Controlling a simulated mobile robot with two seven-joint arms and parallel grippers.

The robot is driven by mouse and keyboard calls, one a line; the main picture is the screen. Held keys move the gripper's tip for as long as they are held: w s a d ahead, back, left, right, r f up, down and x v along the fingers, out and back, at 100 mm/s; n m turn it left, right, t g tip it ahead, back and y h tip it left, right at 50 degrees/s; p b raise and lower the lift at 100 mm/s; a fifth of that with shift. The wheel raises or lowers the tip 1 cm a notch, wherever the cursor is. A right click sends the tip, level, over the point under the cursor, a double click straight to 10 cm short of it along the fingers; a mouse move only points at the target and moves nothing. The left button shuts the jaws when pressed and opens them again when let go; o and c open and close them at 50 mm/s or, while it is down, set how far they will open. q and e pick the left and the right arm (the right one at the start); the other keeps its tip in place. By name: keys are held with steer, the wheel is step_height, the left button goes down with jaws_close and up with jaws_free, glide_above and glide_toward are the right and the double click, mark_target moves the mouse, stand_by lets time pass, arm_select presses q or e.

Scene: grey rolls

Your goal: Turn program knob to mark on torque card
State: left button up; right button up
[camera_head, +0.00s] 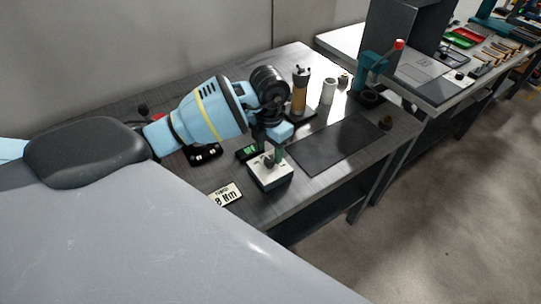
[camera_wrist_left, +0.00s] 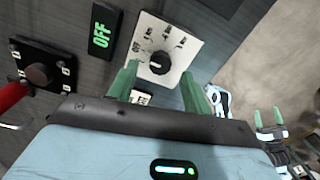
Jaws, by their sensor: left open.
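A small box with a white top (camera_head: 258,180) stands on the bench; its top also shows in the wrist view (camera_wrist_left: 187,43). The cream torque card (camera_head: 226,194), reading something like "8 Nm", lies left of the box in the head view. My right gripper (camera_wrist_left: 267,117) shows only in the wrist view, its fingertips apart, away from the box.
A black display (camera_wrist_left: 102,29) beside the box reads OFF in green. A black device (camera_head: 203,153) with a knob and a red part stands to the left. A dark mat (camera_head: 335,146) lies right of the box. An amber cylinder (camera_head: 299,95) and a white cylinder (camera_head: 328,91) stand behind.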

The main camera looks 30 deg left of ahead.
mark_target(270, 159)
arm_select(q)
steer(key=shift+f, duration=1.65)
steer(key=shift+c, duration=0.8)
steer(key=c, duration=0.8)
